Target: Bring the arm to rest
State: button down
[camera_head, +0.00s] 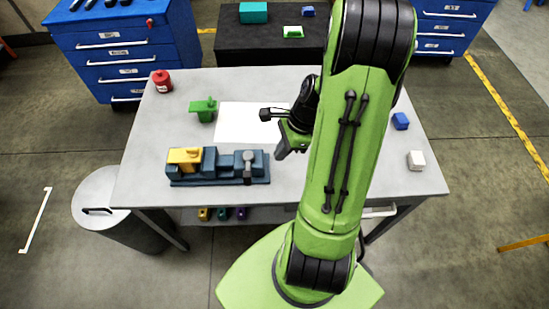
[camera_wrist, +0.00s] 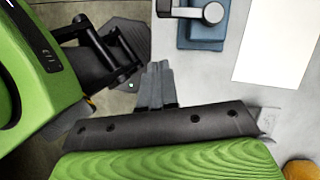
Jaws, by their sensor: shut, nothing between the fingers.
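My gripper (camera_head: 284,150) is above the grey table (camera_head: 300,188), just right of the blue vise-like fixture and near the white sheet in the head view. In the wrist view its fingers (camera_wrist: 157,72) are together with nothing between them. My green arm rises in front of the table and hides part of its right half.
On the table are a blue-and-yellow fixture (camera_head: 220,168), a white sheet (camera_head: 240,122), a green part (camera_head: 204,108), a red can (camera_head: 162,81), a blue cube (camera_head: 400,121) and a white cube (camera_head: 416,160). A grey bin (camera_head: 97,186) stands left. Blue drawer cabinets (camera_head: 130,49) stand behind.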

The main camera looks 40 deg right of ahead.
jog(key=shift+s+d+r, duration=0.35)
jog(key=shift+d+r, duration=0.1)
jog(key=shift+r, duration=0.15)
jog(key=s+a+r+n+t+h, duration=0.1)
jog(key=s+a+r+n+h, duration=0.15)
jog(key=a+r+n, duration=0.9)
jog(key=s+a+r+n+t+h, duration=0.1)
jog(key=s+a+r+n+t, duration=0.1)
jog(key=s+r+n, duration=0.4)
jog(key=a+r+n, duration=0.1)
jog(key=n, duration=0.4)
jog(key=shift+s+t, duration=0.35)
jog(key=shift+t, duration=0.05)
